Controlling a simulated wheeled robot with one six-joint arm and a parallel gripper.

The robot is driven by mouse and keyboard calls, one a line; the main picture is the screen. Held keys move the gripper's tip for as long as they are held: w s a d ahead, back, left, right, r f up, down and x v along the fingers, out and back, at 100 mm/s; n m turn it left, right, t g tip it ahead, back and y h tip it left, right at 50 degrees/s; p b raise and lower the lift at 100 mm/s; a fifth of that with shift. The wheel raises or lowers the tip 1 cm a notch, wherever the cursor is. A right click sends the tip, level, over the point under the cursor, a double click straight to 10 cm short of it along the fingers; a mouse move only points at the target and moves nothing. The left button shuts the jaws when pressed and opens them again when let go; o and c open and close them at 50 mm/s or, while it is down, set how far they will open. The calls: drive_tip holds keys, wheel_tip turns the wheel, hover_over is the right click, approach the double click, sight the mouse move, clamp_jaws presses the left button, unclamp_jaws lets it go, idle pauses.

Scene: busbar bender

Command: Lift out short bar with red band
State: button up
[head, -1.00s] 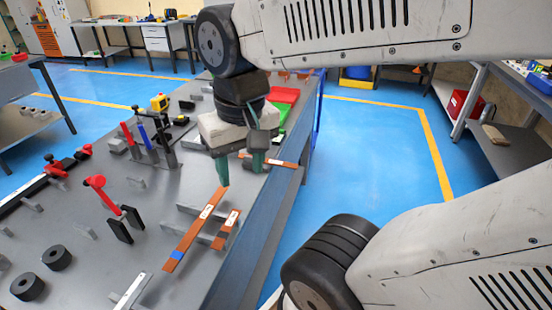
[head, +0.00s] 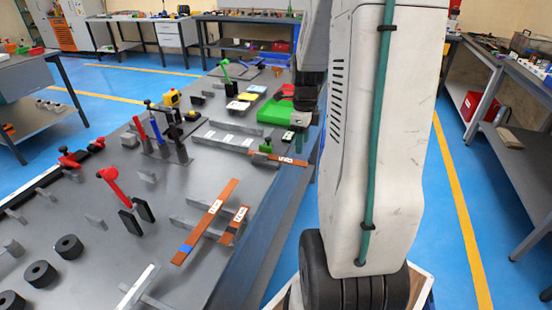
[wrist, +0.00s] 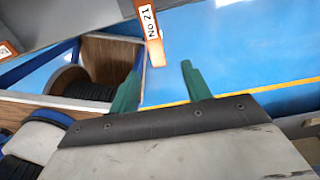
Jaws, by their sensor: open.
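A short copper bar (head: 301,163) with a white label lies across a grey rail and juts over the bench's right edge. No red band can be made out on it. In the wrist view, a labelled bar (wrist: 152,40) reaches down from the top, its end in line with the gap between my fingers. My gripper (wrist: 160,69) is open, with its two green fingers apart and nothing between them. In the head view my arm mostly hides it. Another short bar (head: 239,214) with a dark band lies beside a long bar (head: 212,215) with a blue band.
The grey bench (head: 120,255) carries a red-handled clamp (head: 109,178), black rollers (head: 69,247) and a green tray (head: 275,111). Blue floor lies right of the bench. In the wrist view a wooden crate (wrist: 108,55) holds a dark reel.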

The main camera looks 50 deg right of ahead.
sight(300, 163)
drive_tip(key=shift+a+f, duration=0.15)
drive_tip(key=shift+f, duration=1.35)
drive_tip(key=shift+a+f, duration=0.1)
drive_tip(key=shift+f, duration=1.4)
drive_tip(key=shift+f, duration=0.25)
drive_tip(key=shift+c, duration=0.3)
clamp_jaws()
